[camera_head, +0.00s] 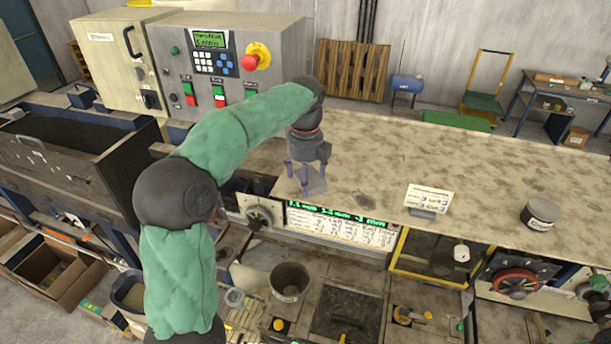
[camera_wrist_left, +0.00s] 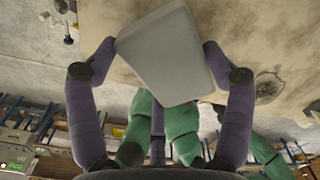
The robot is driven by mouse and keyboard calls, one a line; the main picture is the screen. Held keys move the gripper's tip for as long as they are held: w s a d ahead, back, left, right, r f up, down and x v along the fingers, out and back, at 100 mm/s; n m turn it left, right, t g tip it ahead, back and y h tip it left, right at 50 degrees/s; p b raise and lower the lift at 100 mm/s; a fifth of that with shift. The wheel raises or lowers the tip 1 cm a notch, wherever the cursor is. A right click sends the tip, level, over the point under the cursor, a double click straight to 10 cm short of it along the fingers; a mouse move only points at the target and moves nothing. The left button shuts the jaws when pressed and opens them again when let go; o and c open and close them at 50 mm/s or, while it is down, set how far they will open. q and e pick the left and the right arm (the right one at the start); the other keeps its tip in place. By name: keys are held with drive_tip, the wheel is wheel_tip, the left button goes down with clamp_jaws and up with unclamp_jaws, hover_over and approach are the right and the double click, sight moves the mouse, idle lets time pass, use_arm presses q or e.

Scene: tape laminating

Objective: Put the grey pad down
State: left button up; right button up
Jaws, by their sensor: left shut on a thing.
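The grey pad (camera_head: 316,185) is a flat, pale block at the front edge of the mottled worktop (camera_head: 390,155), to the left of centre in the head view. My left gripper (camera_head: 305,179) points down over it with its fingers around it. In the left wrist view the pad (camera_wrist_left: 165,55) fills the space between the two purple fingers, tilted in the picture, and the gripper (camera_wrist_left: 159,48) is shut on it. I cannot tell whether the pad touches the worktop. My right gripper is not in view.
A dark round stain (camera_head: 365,200) lies just right of the pad. A small sign (camera_head: 428,199) and a dark tub (camera_head: 540,213) stand farther right. The control box (camera_head: 225,65) rises behind my left arm. The worktop's middle is clear.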

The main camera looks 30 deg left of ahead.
use_arm(q)
drive_tip(key=shift+f, duration=0.15)
drive_tip(key=o, duration=1)
drive_tip(key=shift+c, duration=0.2)
wheel_tip(320, 180, up, 12)
idle(0.5)
